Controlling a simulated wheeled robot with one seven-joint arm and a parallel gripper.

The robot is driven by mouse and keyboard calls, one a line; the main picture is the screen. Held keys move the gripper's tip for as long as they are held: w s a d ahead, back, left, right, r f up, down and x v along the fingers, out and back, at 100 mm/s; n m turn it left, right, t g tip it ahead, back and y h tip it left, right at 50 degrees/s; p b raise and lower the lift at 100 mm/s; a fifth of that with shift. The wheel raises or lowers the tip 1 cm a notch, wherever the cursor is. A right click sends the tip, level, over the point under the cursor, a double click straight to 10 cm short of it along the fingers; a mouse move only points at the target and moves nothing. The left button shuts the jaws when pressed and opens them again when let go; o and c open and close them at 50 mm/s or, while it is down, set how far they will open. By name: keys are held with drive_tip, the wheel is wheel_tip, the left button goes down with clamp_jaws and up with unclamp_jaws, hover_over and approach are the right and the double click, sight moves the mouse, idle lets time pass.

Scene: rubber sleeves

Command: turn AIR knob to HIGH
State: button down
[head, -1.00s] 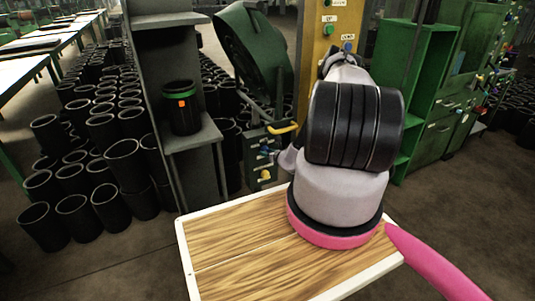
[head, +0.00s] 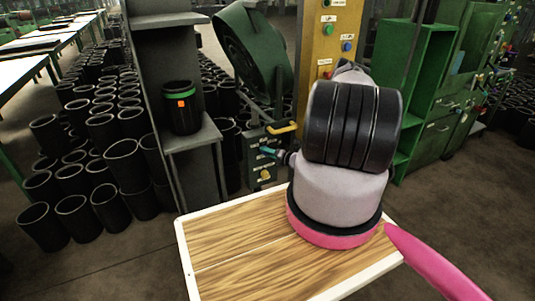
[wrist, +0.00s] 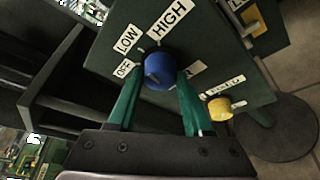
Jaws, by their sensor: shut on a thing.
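The blue knob (wrist: 158,66) sits on a dark green control panel (wrist: 100,45) in the wrist view, with OFF, LOW and HIGH labels (wrist: 171,19) fanned around its upper left. My gripper (wrist: 157,84) is shut on this blue knob, one teal finger on each side. I cannot tell clearly which label the knob points to. A label below right of the knob is partly covered by a finger. In the head view my gripper (head: 268,151) reaches the panel from the right, and its fingers hide the blue knob.
A yellow knob (wrist: 220,108) sits close to my right finger on the same panel. A yellow handle (head: 282,127) sticks out on top of the panel box. A grey shelf stand (head: 190,135) with a black sleeve (head: 181,118) is to the left. A wood-topped board (head: 235,250) lies in front.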

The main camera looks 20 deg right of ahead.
drive_tip(key=m+t+y, duration=0.1)
drive_tip(key=m, duration=0.2)
drive_tip(key=m+t, duration=0.1)
drive_tip(key=m, duration=0.1)
drive_tip(key=shift+d+f+m+y, duration=0.1)
drive_tip(key=shift+f+m+y, duration=0.05)
drive_tip(key=shift+m+y, duration=0.25)
idle(0.3)
drive_tip(key=shift+c, duration=1.6)
unclamp_jaws()
drive_tip(key=v, duration=1)
drive_tip(key=shift+s, duration=0.4)
drive_tip(key=shift+d, duration=0.15)
